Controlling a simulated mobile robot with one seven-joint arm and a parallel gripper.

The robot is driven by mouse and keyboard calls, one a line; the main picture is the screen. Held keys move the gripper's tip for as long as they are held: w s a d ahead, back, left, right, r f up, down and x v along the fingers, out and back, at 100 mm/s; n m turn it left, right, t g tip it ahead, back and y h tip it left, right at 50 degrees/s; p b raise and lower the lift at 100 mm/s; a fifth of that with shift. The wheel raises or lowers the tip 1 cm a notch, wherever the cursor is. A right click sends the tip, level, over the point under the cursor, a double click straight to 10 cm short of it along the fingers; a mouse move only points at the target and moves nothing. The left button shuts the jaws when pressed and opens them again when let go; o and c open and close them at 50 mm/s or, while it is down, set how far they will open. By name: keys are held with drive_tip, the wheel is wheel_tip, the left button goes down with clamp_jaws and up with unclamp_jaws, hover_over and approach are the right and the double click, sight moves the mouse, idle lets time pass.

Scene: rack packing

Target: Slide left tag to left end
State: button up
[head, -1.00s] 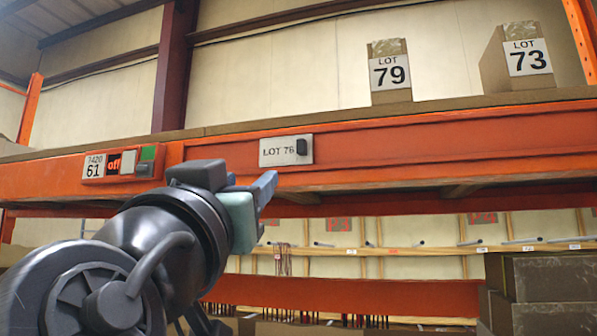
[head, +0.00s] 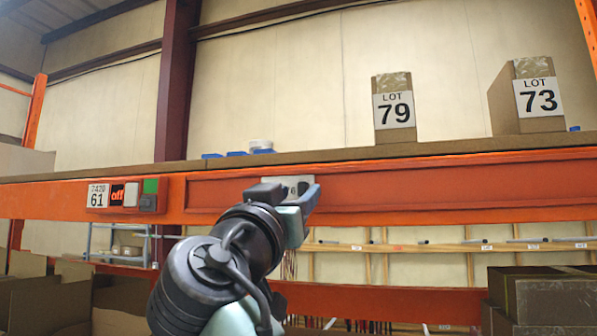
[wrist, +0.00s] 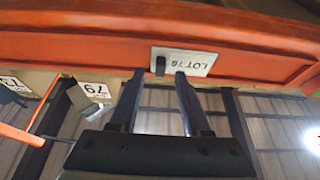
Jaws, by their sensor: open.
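A white LOT 76 plate (head: 297,181) is on the orange beam, partly hidden by my gripper (head: 287,194) in the head view. In the wrist view the plate (wrist: 190,61) appears upside down, with a small dark block (wrist: 160,66) at its picture-left end. My gripper (wrist: 159,74) is open and empty. Its two fingers point at the plate, and the block shows between the fingertips; contact cannot be told. Further left on the beam is a panel (head: 122,195) with a 61 label, an orange "off" patch, and white, green and grey squares.
Boxes marked LOT 79 (head: 394,110) and LOT 73 (head: 530,98) stand on the shelf above the beam. Small blue items (head: 237,154) lie on the shelf at left. Brown cartons (head: 543,300) are at lower right. The beam face right of my gripper is clear.

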drive_tip(key=shift+p+x, duration=0.35)
drive_tip(key=shift+x, duration=0.55)
clamp_jaws()
idle(0.9)
